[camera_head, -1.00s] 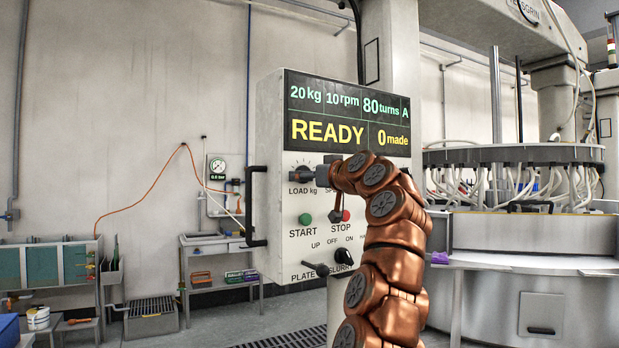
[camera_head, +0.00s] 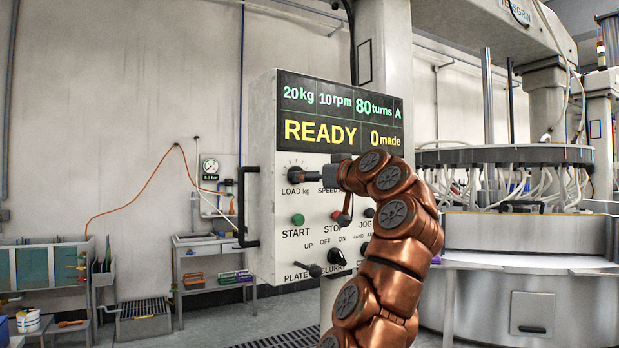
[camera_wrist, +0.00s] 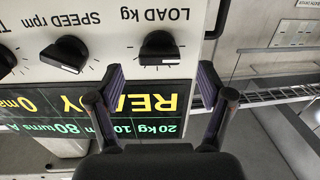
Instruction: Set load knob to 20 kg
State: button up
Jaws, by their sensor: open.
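The load knob (camera_head: 294,173) is a black knob at the left of the control panel (camera_head: 262,110), above its LOAD kg label. The panel display (camera_head: 340,114) reads 20 kg, 10 rpm, 80 turns, READY and 0 made. In the wrist view the picture is upside down, and the load knob (camera_wrist: 159,48) shows fully, apart from my fingers. My gripper (camera_wrist: 162,92) is open and empty, with its two fingers spread in front of the panel. In the head view my gripper (camera_head: 314,174) is small, just right of the load knob.
The speed knob (camera_wrist: 62,54) is beside the load knob. The green START button (camera_head: 298,220) and lower switches sit below. A black handle (camera_head: 243,207) stands out at the panel's left edge. The lapping machine (camera_head: 512,235) fills the right side.

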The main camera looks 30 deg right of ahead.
jog(key=s, duration=0.6)
jog(key=shift+s, duration=0.4)
jog(key=shift+w, duration=0.1)
